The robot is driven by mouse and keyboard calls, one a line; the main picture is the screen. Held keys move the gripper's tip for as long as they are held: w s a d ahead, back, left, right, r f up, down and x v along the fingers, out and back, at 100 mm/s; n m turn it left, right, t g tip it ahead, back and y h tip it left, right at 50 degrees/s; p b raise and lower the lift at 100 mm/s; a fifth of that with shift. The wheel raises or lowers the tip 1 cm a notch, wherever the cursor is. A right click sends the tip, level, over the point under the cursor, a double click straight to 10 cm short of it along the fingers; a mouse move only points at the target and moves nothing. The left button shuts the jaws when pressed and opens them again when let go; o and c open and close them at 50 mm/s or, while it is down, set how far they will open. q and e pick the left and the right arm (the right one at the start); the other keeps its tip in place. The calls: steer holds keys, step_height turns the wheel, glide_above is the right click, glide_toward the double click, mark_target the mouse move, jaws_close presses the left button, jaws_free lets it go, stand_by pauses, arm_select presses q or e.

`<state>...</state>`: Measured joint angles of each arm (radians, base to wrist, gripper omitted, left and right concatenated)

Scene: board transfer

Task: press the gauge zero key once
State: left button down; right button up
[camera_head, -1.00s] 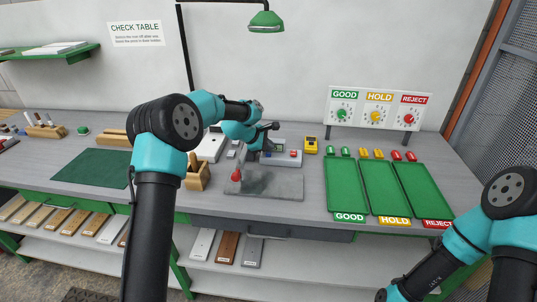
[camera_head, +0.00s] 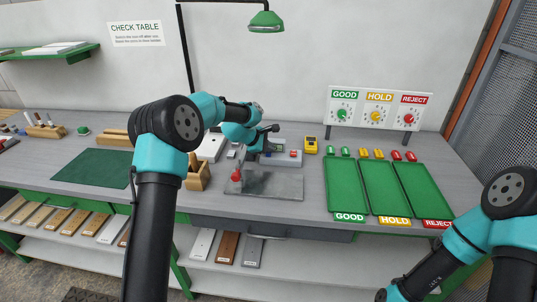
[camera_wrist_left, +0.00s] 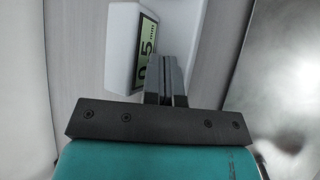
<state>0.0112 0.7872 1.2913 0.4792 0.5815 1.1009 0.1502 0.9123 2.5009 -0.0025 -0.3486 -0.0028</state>
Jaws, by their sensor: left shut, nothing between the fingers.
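The gauge (camera_head: 284,159) is a pale grey block on the table, with a small display and a red spot (camera_head: 293,153) on its right part. In the left wrist view, a white housing (camera_wrist_left: 122,42) carries a green display (camera_wrist_left: 146,50) with dark digits, partly cut off. My left gripper (camera_head: 269,150) is at the gauge and hides part of it. In the wrist view its fingers (camera_wrist_left: 167,72) are together and empty, beside the display. I cannot tell whether they touch a key. The zero key's label is not readable. My right gripper is out of view; only its arm shows at lower right.
A grey plate (camera_head: 265,186) lies in front of the gauge. A yellow device (camera_head: 311,145) stands to its right. Green trays (camera_head: 346,188) marked GOOD, HOLD and REJECT lie farther right. A wooden holder (camera_head: 197,177) stands to the left.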

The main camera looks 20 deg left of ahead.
mark_target(268, 154)
arm_select(q)
steer(key=shift+s+f, duration=0.15)
steer(key=shift+f, duration=0.9)
stand_by(0.9)
steer(key=shift+r, duration=0.15)
steer(key=shift+a+r, duration=0.3)
steer(key=shift+r, duration=0.45)
steer(key=shift+a+r, duration=0.1)
steer(key=shift+r, duration=0.05)
steer(key=shift+a+r, duration=0.1)
steer(key=shift+r, duration=0.75)
steer(key=shift+d+r, duration=0.15)
steer(key=shift+r, duration=0.7)
steer(key=shift+d+r, duration=0.15)
steer(key=shift+r, duration=0.7)
